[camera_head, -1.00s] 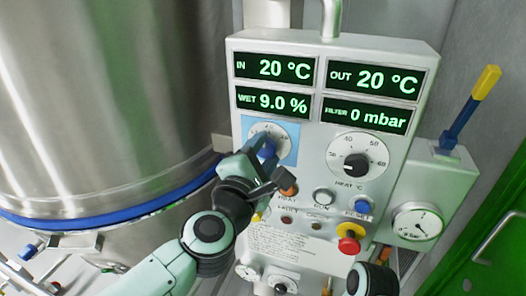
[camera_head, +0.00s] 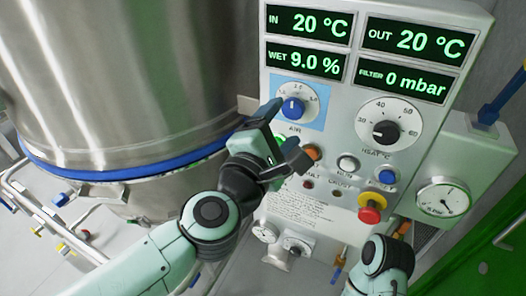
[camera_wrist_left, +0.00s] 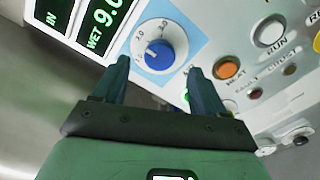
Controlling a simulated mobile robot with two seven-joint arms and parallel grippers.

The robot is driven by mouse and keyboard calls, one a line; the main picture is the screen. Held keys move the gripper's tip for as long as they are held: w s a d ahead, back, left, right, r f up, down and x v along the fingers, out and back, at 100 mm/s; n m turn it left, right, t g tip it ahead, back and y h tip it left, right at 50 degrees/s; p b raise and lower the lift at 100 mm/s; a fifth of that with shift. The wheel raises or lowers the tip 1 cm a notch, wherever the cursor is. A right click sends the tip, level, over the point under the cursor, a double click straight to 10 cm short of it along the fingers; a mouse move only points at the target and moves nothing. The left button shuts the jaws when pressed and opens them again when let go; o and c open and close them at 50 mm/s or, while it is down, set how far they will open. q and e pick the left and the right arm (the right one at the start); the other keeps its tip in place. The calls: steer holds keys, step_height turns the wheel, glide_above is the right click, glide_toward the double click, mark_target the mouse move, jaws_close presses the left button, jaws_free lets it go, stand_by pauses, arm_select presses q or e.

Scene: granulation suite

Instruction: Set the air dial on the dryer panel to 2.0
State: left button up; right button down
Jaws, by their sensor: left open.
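The air dial (camera_head: 292,108) is a blue knob on a white scale, set on a light blue square at the left of the dryer panel (camera_head: 330,190). I cannot read its exact setting. In the left wrist view the dial (camera_wrist_left: 159,57) lies ahead of the gap between the fingertips (camera_wrist_left: 159,68). The fingers are not around the knob, and it is unobstructed. My right gripper is not in view; only part of that arm shows at the bottom.
A black heat dial (camera_head: 386,131) is right of the air dial. Below are an orange button (camera_head: 312,153), a white button (camera_head: 347,163), a blue reset button (camera_head: 386,177) and a red-and-yellow stop knob (camera_head: 371,208). A steel vessel (camera_head: 130,80) stands close on the left.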

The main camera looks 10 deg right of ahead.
arm_select(q)
steer(key=v, duration=0.8)
steer(key=shift+s+a, duration=0.2)
steer(key=shift+s, duration=0.05)
